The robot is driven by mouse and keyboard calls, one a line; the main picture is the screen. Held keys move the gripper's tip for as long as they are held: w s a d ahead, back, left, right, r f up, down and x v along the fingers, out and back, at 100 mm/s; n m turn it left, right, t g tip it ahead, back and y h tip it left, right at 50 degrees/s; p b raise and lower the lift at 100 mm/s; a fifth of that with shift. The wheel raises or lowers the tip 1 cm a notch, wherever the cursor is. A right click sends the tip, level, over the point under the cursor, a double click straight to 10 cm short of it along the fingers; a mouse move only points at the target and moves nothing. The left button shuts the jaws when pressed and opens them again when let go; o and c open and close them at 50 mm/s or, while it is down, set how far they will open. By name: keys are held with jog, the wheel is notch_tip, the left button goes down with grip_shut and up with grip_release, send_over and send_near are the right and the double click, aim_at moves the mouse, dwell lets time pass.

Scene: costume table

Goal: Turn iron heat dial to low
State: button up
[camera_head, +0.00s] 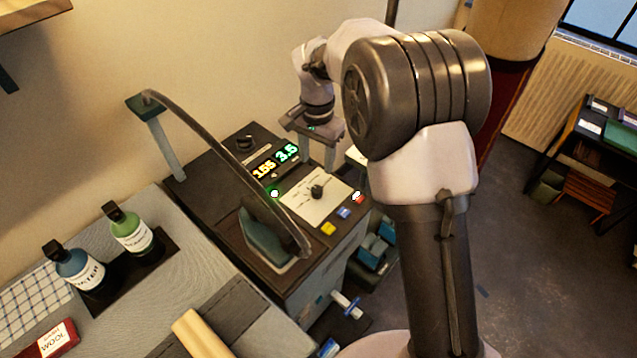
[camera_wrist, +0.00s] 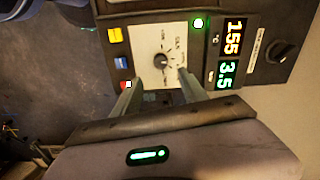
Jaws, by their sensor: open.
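The heat dial (camera_head: 317,192) is a small dark knob on a white printed plate (camera_head: 298,205) on top of the dark iron station. In the wrist view the dial (camera_wrist: 162,60) sits upright in the picture's middle, just beyond the fingertips. Its small scale print and pointer setting are too small to read surely. My gripper (camera_head: 317,155) is above and behind the dial, pointing down, apart from it. In the wrist view my gripper (camera_wrist: 160,82) has its two fingers spread, with nothing between them. The displays (camera_head: 275,162) read 155 in orange and 3.5 in green.
Yellow (camera_head: 328,229), blue (camera_head: 344,213) and red (camera_head: 358,197) buttons line the plate's front. The iron (camera_head: 265,238) stands left of it, under a curved hose (camera_head: 230,165). Another black knob (camera_head: 245,143) is at the back. Bottles (camera_head: 130,232) stand on the board at left.

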aim_at(317, 188)
jog(key=f+b, duration=0.1)
jog(key=f, duration=0.4)
jog(key=f+b, duration=0.2)
jog(key=f, duration=0.4)
jog(key=shift+w+f, duration=0.2)
jog(key=shift+f, duration=0.05)
grip_shut()
